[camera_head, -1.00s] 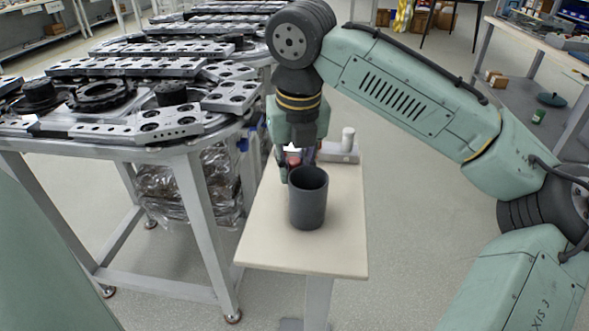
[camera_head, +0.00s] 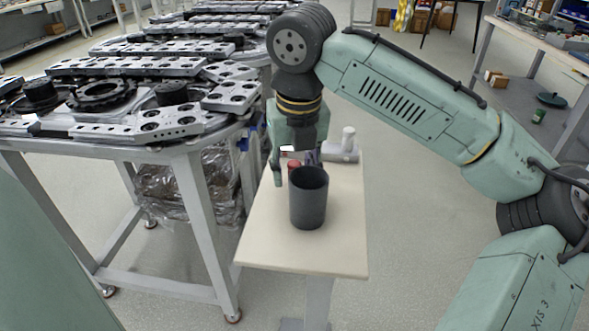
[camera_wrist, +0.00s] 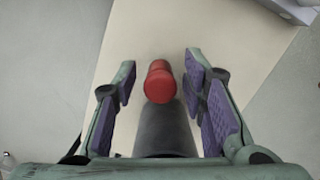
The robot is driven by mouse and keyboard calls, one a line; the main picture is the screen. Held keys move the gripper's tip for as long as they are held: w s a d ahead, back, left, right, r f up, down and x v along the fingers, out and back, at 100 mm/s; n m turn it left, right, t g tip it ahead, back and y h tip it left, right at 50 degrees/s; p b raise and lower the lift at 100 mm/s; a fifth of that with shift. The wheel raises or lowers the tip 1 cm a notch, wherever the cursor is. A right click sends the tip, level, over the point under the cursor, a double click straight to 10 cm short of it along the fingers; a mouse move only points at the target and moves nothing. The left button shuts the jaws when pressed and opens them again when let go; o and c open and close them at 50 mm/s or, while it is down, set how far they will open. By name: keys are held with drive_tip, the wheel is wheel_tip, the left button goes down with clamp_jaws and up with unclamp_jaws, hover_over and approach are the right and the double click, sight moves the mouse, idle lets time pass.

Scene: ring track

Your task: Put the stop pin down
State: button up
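The stop pin appears to be the red cylinder (camera_wrist: 159,82), which stands on the pale tabletop between my spread fingers in the wrist view. Only a small red part of it (camera_head: 293,164) shows in the head view, behind the cup. My gripper (camera_wrist: 160,68) is open, with a clear gap between the red cylinder and the purple pads on both sides. In the head view my gripper (camera_head: 295,170) is low over the small table. The dark grey cup (camera_head: 309,199) stands upright in front of the red part. It also shows below the red cylinder in the wrist view (camera_wrist: 166,132).
The small pale table (camera_head: 300,249) has free room at its front. A light grey piece with an upright knob (camera_head: 347,143) sits at its back right. The large table with metal ring-track parts (camera_head: 140,125) stands close on the left.

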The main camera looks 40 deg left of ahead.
wheel_tip(320, 180, up, 12)
drive_tip(key=s+d+p, duration=0.1)
drive_tip(key=shift+d, duration=0.25)
drive_tip(key=shift+s, duration=0.1)
